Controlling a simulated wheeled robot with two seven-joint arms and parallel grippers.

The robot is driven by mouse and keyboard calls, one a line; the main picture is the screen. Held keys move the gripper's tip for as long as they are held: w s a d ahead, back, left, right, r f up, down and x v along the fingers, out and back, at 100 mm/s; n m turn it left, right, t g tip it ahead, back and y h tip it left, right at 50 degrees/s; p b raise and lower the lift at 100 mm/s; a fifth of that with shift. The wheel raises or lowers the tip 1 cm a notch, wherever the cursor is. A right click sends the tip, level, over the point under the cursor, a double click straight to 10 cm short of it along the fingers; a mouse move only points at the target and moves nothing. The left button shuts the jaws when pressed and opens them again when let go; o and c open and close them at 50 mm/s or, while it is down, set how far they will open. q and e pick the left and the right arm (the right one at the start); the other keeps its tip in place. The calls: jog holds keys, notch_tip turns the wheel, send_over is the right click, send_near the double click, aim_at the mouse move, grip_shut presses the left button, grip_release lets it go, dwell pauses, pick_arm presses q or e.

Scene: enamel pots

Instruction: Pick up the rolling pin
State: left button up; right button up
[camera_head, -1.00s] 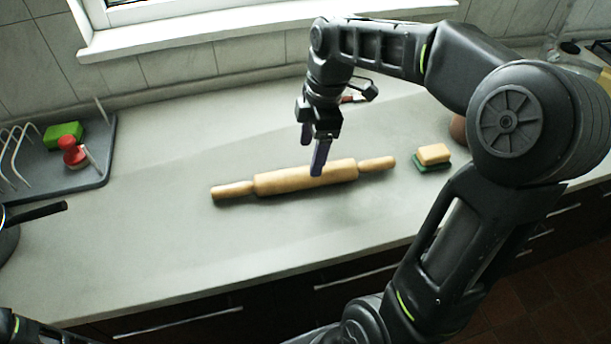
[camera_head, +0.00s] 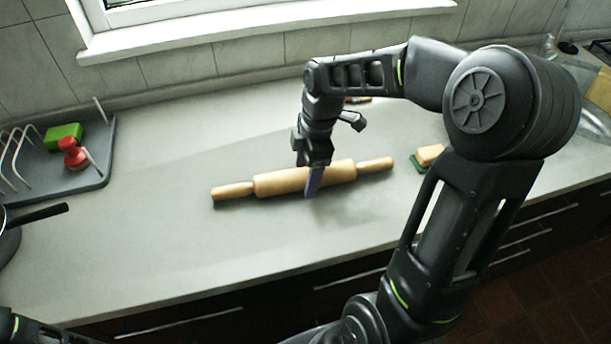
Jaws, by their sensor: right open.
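The wooden rolling pin (camera_head: 280,182) lies on the grey counter, tilted slightly, with its right end farther back. My right gripper (camera_head: 312,186) points down at the middle of the pin. It is open, with one finger showing in front of the pin's near side; the other finger is hidden, so I cannot tell whether it is behind the pin. My left gripper is out of view; only a bit of my left arm shows at the bottom left corner.
A yellow and green sponge (camera_head: 428,155) lies right of the pin, partly behind my right arm. A grey dish rack (camera_head: 95,180) with a green sponge and a red-topped brush stands at the left. A pan handle (camera_head: 40,216) sticks in at the left edge. The counter's front left is clear.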

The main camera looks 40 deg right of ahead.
jog(key=shift+c, duration=0.5)
grip_shut()
dwell(0.6)
